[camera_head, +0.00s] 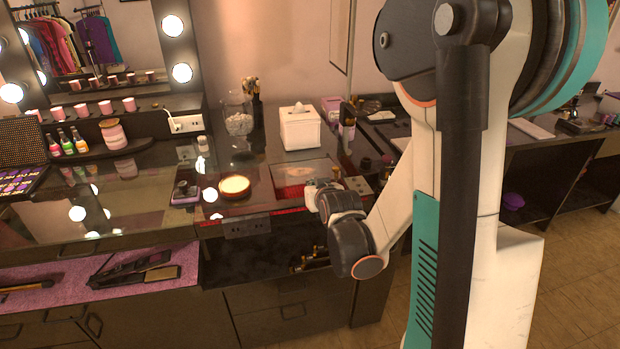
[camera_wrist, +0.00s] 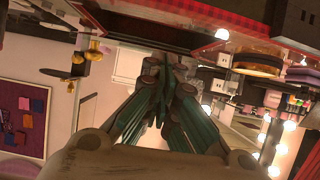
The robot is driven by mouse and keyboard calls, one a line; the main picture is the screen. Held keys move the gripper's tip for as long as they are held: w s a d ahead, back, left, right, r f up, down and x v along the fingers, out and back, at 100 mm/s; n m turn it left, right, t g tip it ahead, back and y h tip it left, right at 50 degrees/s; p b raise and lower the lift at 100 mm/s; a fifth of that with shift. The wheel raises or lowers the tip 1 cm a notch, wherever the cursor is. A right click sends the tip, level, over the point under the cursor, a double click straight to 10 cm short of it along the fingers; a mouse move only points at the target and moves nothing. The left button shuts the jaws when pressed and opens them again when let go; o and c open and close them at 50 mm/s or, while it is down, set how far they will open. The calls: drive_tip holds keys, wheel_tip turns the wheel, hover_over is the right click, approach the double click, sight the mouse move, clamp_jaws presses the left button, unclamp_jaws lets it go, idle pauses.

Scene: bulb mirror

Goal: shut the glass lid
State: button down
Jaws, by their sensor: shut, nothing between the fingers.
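A dark, glossy glass top (camera_head: 120,195) covers the front of the vanity table at left. Farther right, a framed pane with a reddish inside (camera_head: 300,172) is set near the counter's front edge. I cannot tell for sure which is the lid, or how far it stands open. My gripper (camera_head: 318,187) is at the front right corner of the reddish pane, partly hidden by its own wrist. In the wrist view my gripper's teal fingers (camera_wrist: 165,88) are together and empty. A red-lined edge (camera_wrist: 215,14) crosses the top of that view.
A lit round tin (camera_head: 234,187), a purple compact (camera_head: 186,193) and a tissue box (camera_head: 299,128) stand on the counter. An open compartment with small items (camera_head: 310,262) lies below the front edge. A purple-lined drawer (camera_head: 60,285) with styling tools is open at lower left.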

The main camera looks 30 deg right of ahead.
drive_tip(key=s+a, duration=0.1)
drive_tip(key=s, duration=0.3)
drive_tip(key=w+d+r+g+y+p, duration=0.1)
drive_tip(key=w+d+r+g+p, duration=0.25)
drive_tip(key=r+p, duration=0.2)
drive_tip(key=w+d+r+g+y+p, duration=0.1)
drive_tip(key=w+d+r+g+p, duration=0.15)
drive_tip(key=d+r+p, duration=0.35)
drive_tip(key=b+x, duration=0.1)
drive_tip(key=x, duration=0.2)
drive_tip(key=b+x, duration=0.1)
drive_tip(key=x, duration=0.3)
drive_tip(key=shift+w+a+f+b, duration=0.1)
drive_tip(key=shift+a+f+b, duration=0.1)
drive_tip(key=shift+f+b, duration=0.15)
wheel_tip(320, 180, down, 3)
drive_tip(key=shift+f+b, duration=0.15)
drive_tip(key=shift+b, duration=0.25)
drive_tip(key=shift+s+f, duration=0.25)
drive_tip(key=shift+f, duration=0.3)
